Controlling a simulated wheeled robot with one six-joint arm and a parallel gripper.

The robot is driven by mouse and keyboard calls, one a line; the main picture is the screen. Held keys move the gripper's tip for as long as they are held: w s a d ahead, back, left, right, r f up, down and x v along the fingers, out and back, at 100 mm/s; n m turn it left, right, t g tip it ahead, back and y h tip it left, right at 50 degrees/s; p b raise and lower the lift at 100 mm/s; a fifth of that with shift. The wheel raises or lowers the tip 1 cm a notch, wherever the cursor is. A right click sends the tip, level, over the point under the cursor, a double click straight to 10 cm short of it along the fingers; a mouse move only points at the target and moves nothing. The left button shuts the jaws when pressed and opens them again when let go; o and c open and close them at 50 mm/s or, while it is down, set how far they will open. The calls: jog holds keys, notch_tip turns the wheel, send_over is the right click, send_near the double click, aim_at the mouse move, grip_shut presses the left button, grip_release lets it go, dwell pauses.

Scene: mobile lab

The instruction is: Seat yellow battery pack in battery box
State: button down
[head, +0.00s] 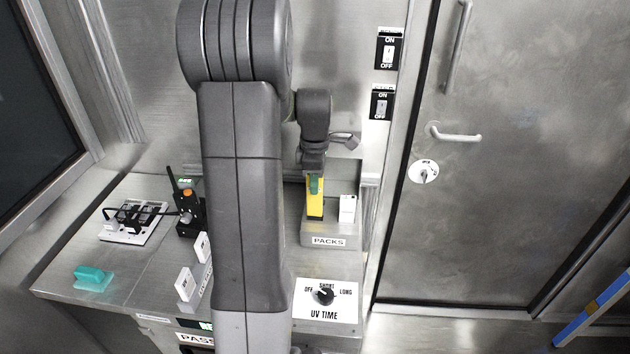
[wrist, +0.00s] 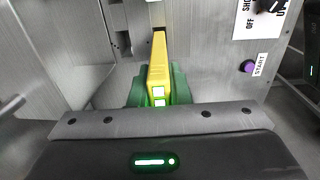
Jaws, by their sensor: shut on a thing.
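The yellow battery pack (head: 315,204) is upright at the grey holder labelled PACKS (head: 330,241), next to a white pack (head: 347,209). My gripper (head: 315,185) has green fingers and is shut on the yellow pack from above. I cannot tell whether the pack still touches the holder. I cannot clearly identify the battery box; my arm hides part of the bench.
White packs (head: 185,284) stand left of my arm. A black radio (head: 187,212), a white-based device (head: 133,222) and a teal block (head: 92,277) are on the bench's left. A UV TIME dial (head: 324,295) is at the front. A closed door (head: 520,170) is at right.

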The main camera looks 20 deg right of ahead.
aim_at(315, 215)
jog(key=shift+f+b, duration=2.3)
jog(key=shift+f, duration=1.3)
jog(key=c, duration=1.3)
grip_release()
jog(key=shift+r, duration=0.1)
notch_tip(315, 215, up, 14)
jog(key=shift+f, duration=0.15)
notch_tip(315, 215, down, 14)
jog(key=shift+r, duration=0.1)
jog(key=shift+r+p, duration=0.35)
jog(key=shift+r, duration=0.15)
